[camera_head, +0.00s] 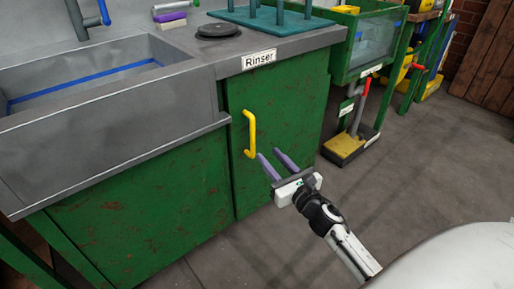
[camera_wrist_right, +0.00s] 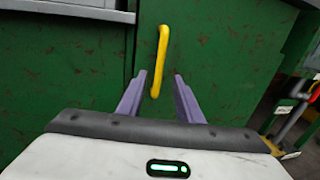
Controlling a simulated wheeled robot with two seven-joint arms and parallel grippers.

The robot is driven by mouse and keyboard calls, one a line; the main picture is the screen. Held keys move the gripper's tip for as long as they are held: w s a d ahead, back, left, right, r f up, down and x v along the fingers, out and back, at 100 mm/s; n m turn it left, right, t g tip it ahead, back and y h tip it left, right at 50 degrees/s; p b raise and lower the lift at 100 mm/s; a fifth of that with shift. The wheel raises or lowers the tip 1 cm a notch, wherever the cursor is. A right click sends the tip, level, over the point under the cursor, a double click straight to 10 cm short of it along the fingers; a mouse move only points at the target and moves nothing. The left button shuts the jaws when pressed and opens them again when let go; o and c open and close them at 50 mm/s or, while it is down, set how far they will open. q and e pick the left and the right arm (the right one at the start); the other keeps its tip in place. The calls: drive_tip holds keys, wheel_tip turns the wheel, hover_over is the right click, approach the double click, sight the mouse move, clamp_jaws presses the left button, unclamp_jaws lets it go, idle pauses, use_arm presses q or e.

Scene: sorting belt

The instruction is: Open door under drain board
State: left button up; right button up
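A green cabinet door (camera_head: 285,108) stands under the drain board (camera_head: 290,38), below a "Rinser" label. It looks closed. Its yellow vertical handle (camera_head: 250,134) is near the door's left edge. My right gripper (camera_head: 273,160) is open, with its purple fingers apart, just right of and below the handle in the head view. In the right wrist view the handle (camera_wrist_right: 159,60) stands upright ahead, its lower end showing between the fingertips (camera_wrist_right: 160,76). I cannot tell whether the fingers touch it; nothing is gripped. My left gripper is not in view.
A grey sink (camera_head: 110,85) on a green base is left of the door. The floor (camera_head: 420,170) in front and to the right is clear.

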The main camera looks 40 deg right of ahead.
sight(254, 138)
drive_tip(key=w, duration=0.3)
drive_tip(key=w+b, duration=0.1)
drive_tip(key=w, duration=0.2)
drive_tip(key=w+d, duration=0.1)
drive_tip(key=w, duration=0.2)
clamp_jaws()
